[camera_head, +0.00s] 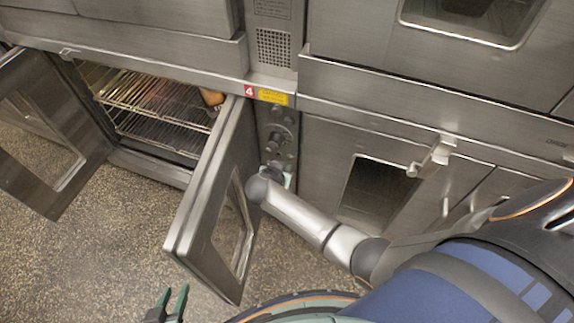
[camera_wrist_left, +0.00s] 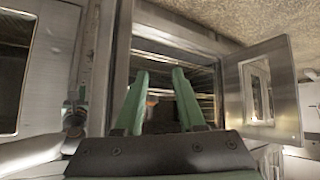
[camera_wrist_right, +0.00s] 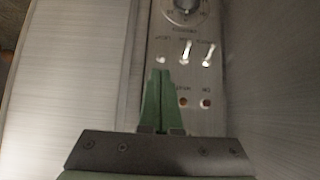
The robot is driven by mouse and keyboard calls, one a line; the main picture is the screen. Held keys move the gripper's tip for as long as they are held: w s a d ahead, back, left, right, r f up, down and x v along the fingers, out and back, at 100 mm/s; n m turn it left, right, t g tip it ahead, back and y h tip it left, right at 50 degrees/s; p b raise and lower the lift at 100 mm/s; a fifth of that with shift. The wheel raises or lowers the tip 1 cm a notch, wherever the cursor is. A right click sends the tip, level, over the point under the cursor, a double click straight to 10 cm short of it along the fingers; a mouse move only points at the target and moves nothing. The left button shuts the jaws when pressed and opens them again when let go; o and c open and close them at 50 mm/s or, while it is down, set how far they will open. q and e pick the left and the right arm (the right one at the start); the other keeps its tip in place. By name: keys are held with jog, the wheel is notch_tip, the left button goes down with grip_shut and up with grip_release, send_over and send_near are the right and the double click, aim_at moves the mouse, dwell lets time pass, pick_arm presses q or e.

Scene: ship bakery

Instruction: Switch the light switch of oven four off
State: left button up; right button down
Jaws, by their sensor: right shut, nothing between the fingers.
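Oven four, marked by a red "4" label (camera_head: 249,90), stands with both doors open and wire racks (camera_head: 150,105) inside; a warm glow shows at its upper left. Its control panel (camera_head: 278,130) is right of the open right door. In the right wrist view the panel carries a row of switches: a short left one (camera_wrist_right: 161,59) and two longer levers (camera_wrist_right: 185,52) (camera_wrist_right: 209,54). Their labels are upside down and blurred. My right gripper (camera_wrist_right: 160,72) is shut and empty, its tips just below the left switch; contact is unclear. My left gripper (camera_head: 171,299) is open and empty, low in front.
The oven's right door (camera_head: 225,215) juts out close to my right gripper. The left door (camera_head: 50,130) is swung wide. A dial (camera_wrist_right: 185,8) and two small reddish lamps (camera_wrist_right: 183,102) (camera_wrist_right: 205,103) are on the panel. The speckled floor (camera_head: 120,240) is clear in front.

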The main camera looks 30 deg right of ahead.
pick_arm(q)
jog(key=shift+s+d+f, duration=0.1)
jog(key=shift+f, duration=0.05)
pick_arm(e)
jog(key=shift+f, duration=0.1)
pick_arm(q)
jog(key=shift+s+f, duration=0.1)
jog(key=shift+s, duration=0.05)
jog(key=shift+a+f+b, duration=0.2)
jog(key=shift+a+b, duration=0.4)
jog(key=shift+a, duration=0.6)
pick_arm(e)
jog(key=shift+f, duration=0.1)
